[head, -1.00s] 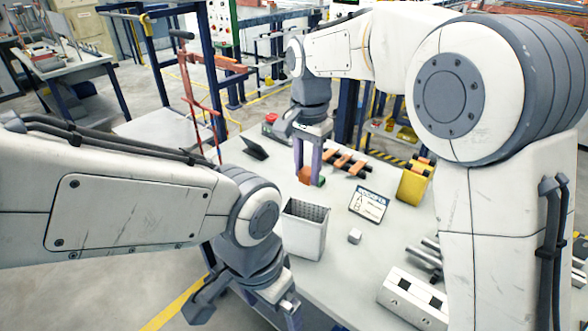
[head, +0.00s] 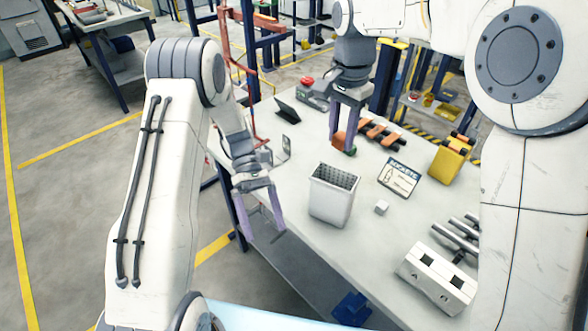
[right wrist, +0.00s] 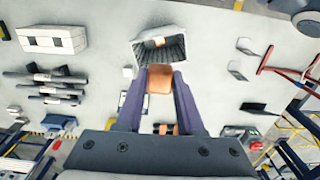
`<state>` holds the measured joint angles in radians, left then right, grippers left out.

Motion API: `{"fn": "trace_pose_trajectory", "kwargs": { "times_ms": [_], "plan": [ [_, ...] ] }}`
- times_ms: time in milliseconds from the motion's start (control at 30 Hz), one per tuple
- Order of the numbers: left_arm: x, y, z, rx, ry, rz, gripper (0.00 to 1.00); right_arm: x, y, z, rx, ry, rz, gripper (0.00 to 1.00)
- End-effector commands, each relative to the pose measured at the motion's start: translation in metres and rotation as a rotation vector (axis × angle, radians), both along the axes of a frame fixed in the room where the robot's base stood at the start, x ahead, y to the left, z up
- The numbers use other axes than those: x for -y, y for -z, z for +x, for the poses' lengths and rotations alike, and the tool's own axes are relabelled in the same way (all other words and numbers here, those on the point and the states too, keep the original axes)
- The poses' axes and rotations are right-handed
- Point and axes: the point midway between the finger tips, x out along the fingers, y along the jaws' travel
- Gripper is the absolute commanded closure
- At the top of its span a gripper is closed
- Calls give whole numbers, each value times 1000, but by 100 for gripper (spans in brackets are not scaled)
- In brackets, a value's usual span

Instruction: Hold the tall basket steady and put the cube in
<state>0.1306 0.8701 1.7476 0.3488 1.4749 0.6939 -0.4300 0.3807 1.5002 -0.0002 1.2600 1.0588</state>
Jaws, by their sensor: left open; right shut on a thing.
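The tall basket (head: 330,205) is a white, open-topped bin with a dark perforated inside, upright on the table. It also shows in the right wrist view (right wrist: 175,52), with a small orange patch at its opening. My right gripper (head: 342,146) is behind the basket, shut on an orange-brown block (right wrist: 160,79), which shows between the purple fingers. A small whitish cube (head: 381,207) stands on the table to the right of the basket. My left gripper (head: 266,235) is open and empty, fingers down, left of the basket and apart from it, by the table's edge.
A sign card (head: 399,177), a yellow holder (head: 452,157) and a white slotted block (head: 437,278) stand to the right. Grey cylinders (head: 457,236) lie near that block. A rack with orange pieces (head: 381,132) is behind. A dark tablet (head: 288,110) stands at the back left.

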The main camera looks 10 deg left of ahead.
Motion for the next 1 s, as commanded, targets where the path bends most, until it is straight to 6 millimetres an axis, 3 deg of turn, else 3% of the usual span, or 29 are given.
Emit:
{"fn": "trace_pose_trajectory", "kwargs": {
  "times_ms": [67, 167, 300, 500, 700, 1000],
  "plan": [
    [-12, 17, 10, -76, -114, -8, 0, 0, -1, 0, 1, 0, 0, 100],
    [-13, 28, 37, -110, -264, -71, 0, 0, -1, 0, 1, 0, 0, 100],
    [8, 14, 89, 4, -376, -218, 0, 0, -1, 0, 1, 0, 0, 100],
    [32, -14, 137, 162, -433, -366, 0, 0, -1, 0, 1, 0, 0, 100],
    [45, -24, 152, 221, -447, -420, 0, 0, -1, 0, 1, 0, 0, 100],
    [86, -7, 137, 217, -445, -419, 0, 0, -1, 0, 1, 0, 0, 100]
  ]
}}
